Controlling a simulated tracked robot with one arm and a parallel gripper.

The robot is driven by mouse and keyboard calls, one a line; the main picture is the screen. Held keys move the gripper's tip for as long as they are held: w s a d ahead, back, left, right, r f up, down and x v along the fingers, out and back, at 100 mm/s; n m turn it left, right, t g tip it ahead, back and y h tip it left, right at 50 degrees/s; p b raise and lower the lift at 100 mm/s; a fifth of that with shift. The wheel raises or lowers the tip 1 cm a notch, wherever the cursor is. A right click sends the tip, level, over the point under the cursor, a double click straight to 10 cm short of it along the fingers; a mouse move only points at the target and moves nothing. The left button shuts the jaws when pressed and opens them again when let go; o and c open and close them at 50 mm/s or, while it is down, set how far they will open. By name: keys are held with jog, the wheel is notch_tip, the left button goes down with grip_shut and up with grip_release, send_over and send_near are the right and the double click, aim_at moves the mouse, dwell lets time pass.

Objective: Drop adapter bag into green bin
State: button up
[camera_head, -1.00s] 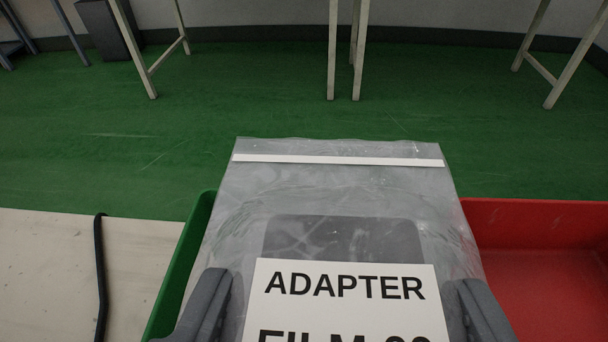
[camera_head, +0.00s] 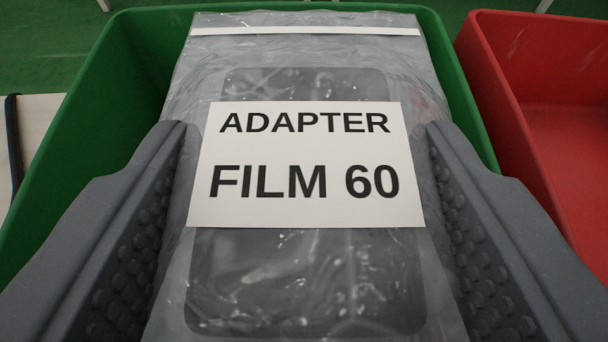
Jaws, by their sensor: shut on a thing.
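The adapter bag (camera_head: 305,260) is a clear plastic bag with a white label reading "ADAPTER FILM 60" and a dark flat item inside. My gripper (camera_head: 308,150) is shut on it, with one grey finger at each side edge. The green bin (camera_head: 85,150) lies behind and below the bag; its left wall, far rim and part of its right wall show. The bag appears over the bin's opening. The bag hides most of the bin's inside, so I cannot tell how far it is above the floor of the bin.
A red bin (camera_head: 560,110) stands directly to the right of the green bin. A pale surface (camera_head: 38,120) with a black cable-like strip (camera_head: 13,140) shows at the left. Green floor (camera_head: 45,40) lies beyond.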

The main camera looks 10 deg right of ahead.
jog(key=shift+r, duration=0.1)
jog(key=o, duration=1.2)
jog(key=shift+s, duration=0.1)
jog(key=p+v, duration=0.2)
jog(key=v, duration=1.1)
jog(key=shift+s+p, duration=0.3)
jog(key=shift+s, duration=0.05)
